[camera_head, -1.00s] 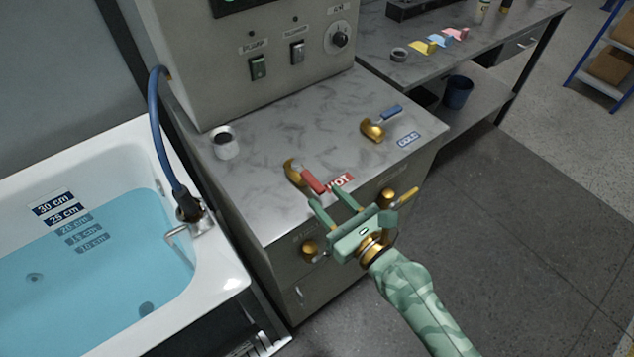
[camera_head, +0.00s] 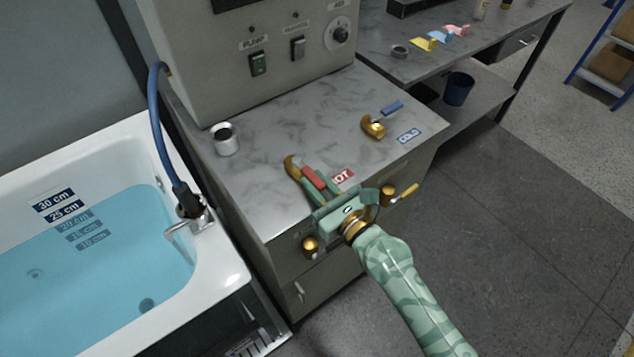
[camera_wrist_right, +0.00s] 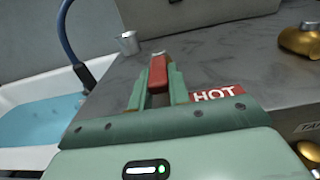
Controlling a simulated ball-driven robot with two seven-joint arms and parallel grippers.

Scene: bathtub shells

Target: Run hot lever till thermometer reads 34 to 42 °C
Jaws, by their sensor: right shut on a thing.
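The red-handled hot lever (camera_head: 314,177) stands on the grey marbled counter beside the red HOT label (camera_head: 344,176). My right gripper (camera_head: 310,180) is shut on its red handle. In the right wrist view the red handle (camera_wrist_right: 157,74) sits between the two green fingers. The bathtub (camera_head: 130,147) at the left holds blue water (camera_head: 110,260) with depth labels on its wall. The blue-handled cold lever (camera_head: 392,108) is behind and right, by the COLD label. No thermometer reading is legible; the display at the top is cut off. My left gripper is not in view.
A blue hose (camera_head: 156,130) runs from the grey cabinet (camera_head: 280,30) to the tub's rim. A small metal cup (camera_head: 224,143) stands on the counter (camera_head: 270,140). Brass knobs (camera_head: 388,194) project from the counter's front. A side table (camera_head: 480,50) and open floor lie to the right.

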